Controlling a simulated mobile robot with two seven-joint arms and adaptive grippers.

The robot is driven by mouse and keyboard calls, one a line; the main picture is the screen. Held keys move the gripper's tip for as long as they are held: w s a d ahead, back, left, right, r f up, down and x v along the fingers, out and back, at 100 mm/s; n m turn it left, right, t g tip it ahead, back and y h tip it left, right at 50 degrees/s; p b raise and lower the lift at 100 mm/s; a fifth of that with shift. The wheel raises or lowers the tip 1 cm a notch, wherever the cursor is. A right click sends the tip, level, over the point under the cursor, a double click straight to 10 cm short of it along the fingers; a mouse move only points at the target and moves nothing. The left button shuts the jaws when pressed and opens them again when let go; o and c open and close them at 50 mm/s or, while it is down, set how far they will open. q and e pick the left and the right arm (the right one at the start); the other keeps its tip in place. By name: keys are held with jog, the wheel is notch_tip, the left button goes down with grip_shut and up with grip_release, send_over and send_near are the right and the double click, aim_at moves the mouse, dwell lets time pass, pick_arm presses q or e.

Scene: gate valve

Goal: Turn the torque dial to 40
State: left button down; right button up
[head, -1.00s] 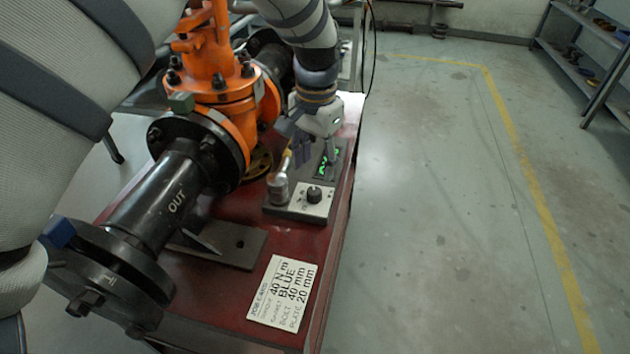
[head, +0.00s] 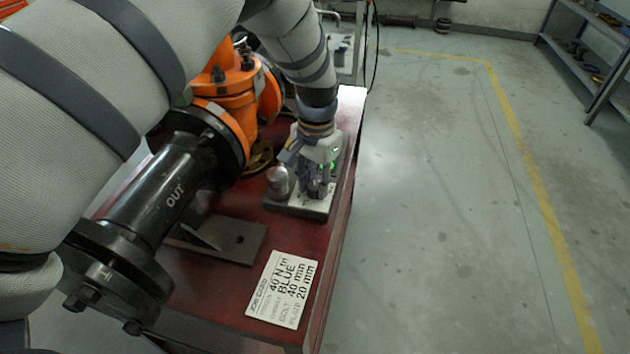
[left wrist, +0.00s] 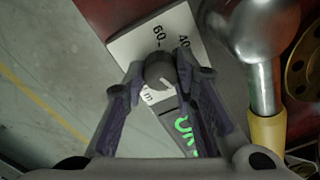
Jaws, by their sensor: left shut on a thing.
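The torque dial (left wrist: 160,70) is a dark round knob on a white plate (left wrist: 140,45) printed with 60 and 40. A pale line on the knob points toward the lower right of the left wrist view. My left gripper (left wrist: 158,78) is shut on the dial, one finger on each side. In the head view my left gripper (head: 318,190) reaches down over the control box (head: 302,205) and mostly hides the dial. A display (left wrist: 184,130) with green characters lies partly behind the fingers; I cannot read its value. My right gripper is not in view.
A silver round-topped tool (head: 278,182) with a yellow part (left wrist: 267,130) stands beside the box. The job card (head: 283,290) reads 40 N m, BLUE, 40 mm, 20 mm. The orange valve (head: 232,95) and black pipe (head: 165,195) stand left.

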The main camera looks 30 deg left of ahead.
pick_arm(q)
jog(key=shift+n, duration=0.4)
jog(key=n, duration=0.3)
jog(key=shift+n, duration=0.3)
jog(key=n, duration=0.4)
jog(key=shift+n, duration=0.3)
jog(key=n, duration=0.4)
jog(key=shift+n, duration=0.3)
jog(key=shift+a+n, duration=0.1)
jog(key=shift+n, duration=2)
jog(key=c, duration=1.3)
grip_release()
